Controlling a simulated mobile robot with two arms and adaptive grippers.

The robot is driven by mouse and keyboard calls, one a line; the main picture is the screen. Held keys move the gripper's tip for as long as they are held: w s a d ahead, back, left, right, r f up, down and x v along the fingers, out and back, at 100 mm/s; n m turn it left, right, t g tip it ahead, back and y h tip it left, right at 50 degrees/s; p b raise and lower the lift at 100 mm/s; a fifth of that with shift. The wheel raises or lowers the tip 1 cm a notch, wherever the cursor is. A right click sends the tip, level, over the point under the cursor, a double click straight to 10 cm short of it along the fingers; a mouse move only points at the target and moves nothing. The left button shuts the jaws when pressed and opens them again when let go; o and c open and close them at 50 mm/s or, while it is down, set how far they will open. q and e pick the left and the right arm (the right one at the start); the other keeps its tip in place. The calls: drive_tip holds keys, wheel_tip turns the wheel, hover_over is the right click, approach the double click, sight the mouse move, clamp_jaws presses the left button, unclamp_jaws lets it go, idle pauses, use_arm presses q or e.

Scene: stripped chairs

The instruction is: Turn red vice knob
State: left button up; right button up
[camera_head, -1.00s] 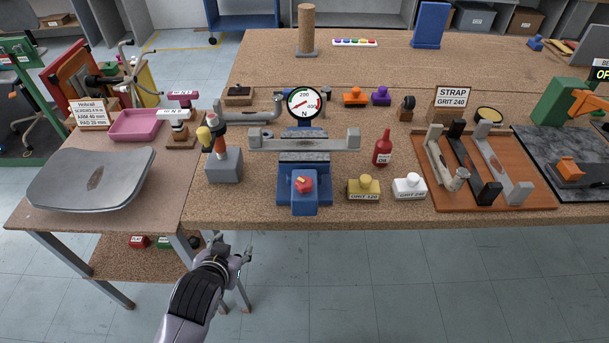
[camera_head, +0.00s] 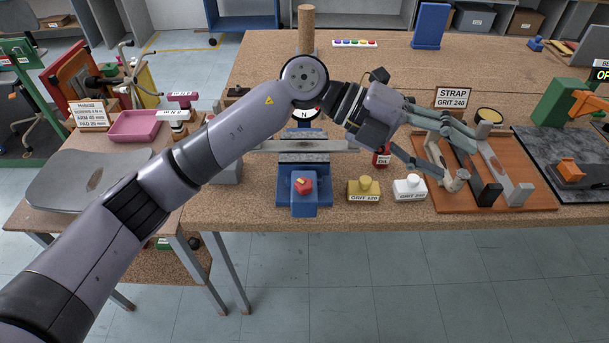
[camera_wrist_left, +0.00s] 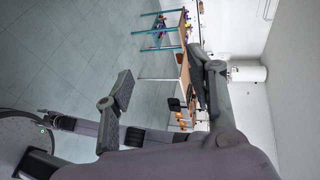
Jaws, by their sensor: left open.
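The red vice knob (camera_head: 304,185) is on the front of the blue vice (camera_head: 312,207), near the front edge of the workbench, in the head view. In the left wrist view my gripper fingers (camera_wrist_left: 163,88) are spread, and the knob does not show there. My right gripper is not in view.
A yellow grit block (camera_head: 364,189) and a white grit block (camera_head: 409,188) stand right of the vice. The brown strap board (camera_head: 530,188) lies further right. Floor (camera_head: 420,280) in front of the bench is clear.

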use_arm(q)
drive_tip(key=w+a+f+t+y, duration=0.2)
drive_tip(key=w+a+f+y, duration=0.25)
drive_tip(key=a+y, duration=0.2)
drive_tip(key=n+t+y, duration=0.3)
drive_tip(key=y, duration=0.4)
approach(304, 181)
wheel_tip(304, 181, down, 7)
drive_tip(key=p, duration=0.5)
drive_tip(key=shift+d+f, duration=0.15)
drive_tip(key=shift+f, duration=0.65)
drive_tip(key=shift+c, duration=0.6)
drive_tip(key=c, duration=1.1)
